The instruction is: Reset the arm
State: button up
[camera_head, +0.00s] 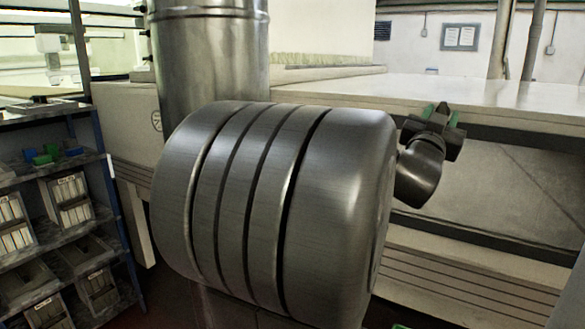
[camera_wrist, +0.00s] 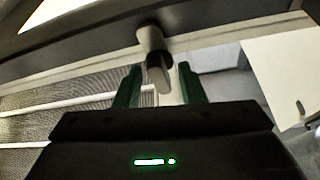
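My gripper (camera_head: 442,112) has green fingers and shows small in the head view, beyond the large grey ribbed part of my arm, close to the front edge of a long pale machine (camera_head: 480,92). In the wrist view my gripper (camera_wrist: 158,70) is open, with its two green fingers apart. A grey rounded knob or handle (camera_wrist: 151,40) with a dark collar shows in the gap between the fingertips. I see space on both sides of it and no grip on it. I cannot tell how far beyond the fingertips it is.
A blue-framed shelf (camera_head: 108,180) with bins of white items and small green and blue pieces stands at the left. A shiny metal duct (camera_head: 212,60) rises behind my arm. The pale machine runs along the right, with a slatted lower front (camera_head: 470,275). Papers hang on the wall (camera_head: 460,37).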

jog(key=shift+a+r+m+g+h+p, duration=0.1)
jog(key=shift+m+g+h+p, duration=0.5)
jog(key=shift+m+p, duration=0.95)
jog(key=shift+a+f+m+g+h+p, duration=0.1)
jog(key=shift+m+g+h+p, duration=0.15)
jog(key=shift+m+g+p, duration=1.2)
jog(key=shift+r+m+g+h+p, duration=0.15)
jog(key=shift+m+h+p, duration=0.3)
jog(key=shift+m+p, duration=1.2)
jog(key=shift+m+b, duration=0.55)
jog(key=shift+b, duration=0.05)
